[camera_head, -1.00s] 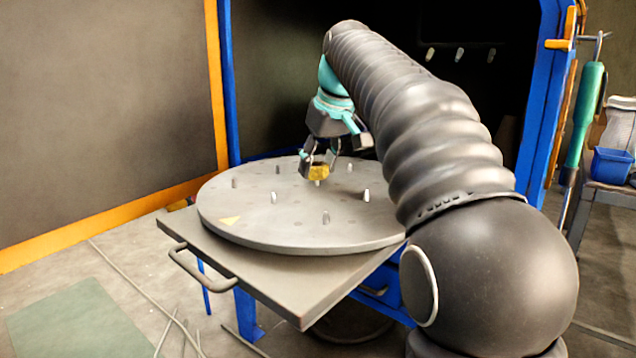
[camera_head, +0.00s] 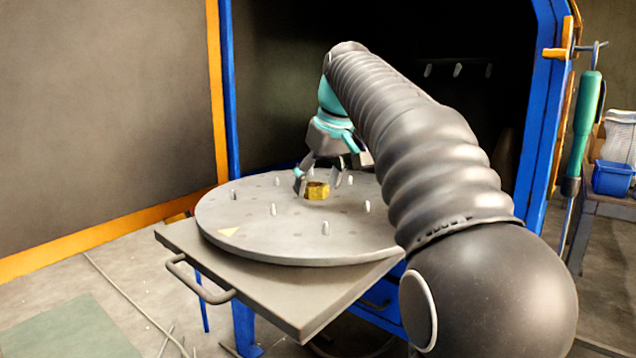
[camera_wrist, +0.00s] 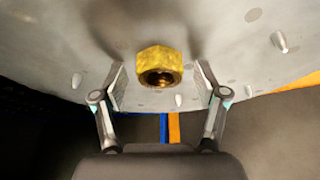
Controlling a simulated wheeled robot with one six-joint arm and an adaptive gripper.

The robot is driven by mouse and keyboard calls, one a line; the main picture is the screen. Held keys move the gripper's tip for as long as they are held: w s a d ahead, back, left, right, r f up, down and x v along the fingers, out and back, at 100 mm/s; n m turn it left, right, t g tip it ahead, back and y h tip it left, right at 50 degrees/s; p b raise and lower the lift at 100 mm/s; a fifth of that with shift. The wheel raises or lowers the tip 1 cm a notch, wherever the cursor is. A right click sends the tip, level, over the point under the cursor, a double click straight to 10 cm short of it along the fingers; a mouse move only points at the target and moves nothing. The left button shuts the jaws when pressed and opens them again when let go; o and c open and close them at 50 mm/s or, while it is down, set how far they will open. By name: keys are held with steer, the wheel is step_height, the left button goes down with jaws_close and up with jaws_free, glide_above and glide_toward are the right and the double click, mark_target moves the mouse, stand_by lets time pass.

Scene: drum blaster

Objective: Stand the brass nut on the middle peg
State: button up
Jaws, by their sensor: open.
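The brass nut (camera_head: 317,191) is at the middle of the round grey turntable (camera_head: 270,240), where the middle peg was visible below it earlier. The peg is now hidden by the nut. In the wrist view the nut (camera_wrist: 160,66) shows its hexagonal side and dark threaded hole, between and a little beyond the fingertips. My gripper (camera_head: 320,183) is open, with a finger on each side of the nut. The wrist view shows a gap between the nut and each finger pad (camera_wrist: 162,90).
Several short pale pegs stand around the turntable, including one at the front (camera_head: 325,228) and one at the right (camera_head: 367,207). The blue cabinet frame (camera_head: 540,130) rises right of my arm.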

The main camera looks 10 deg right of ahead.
steer(key=p+v, duration=0.3)
steer(key=v, duration=0.9)
steer(key=shift+p, duration=0.4)
stand_by(0.6)
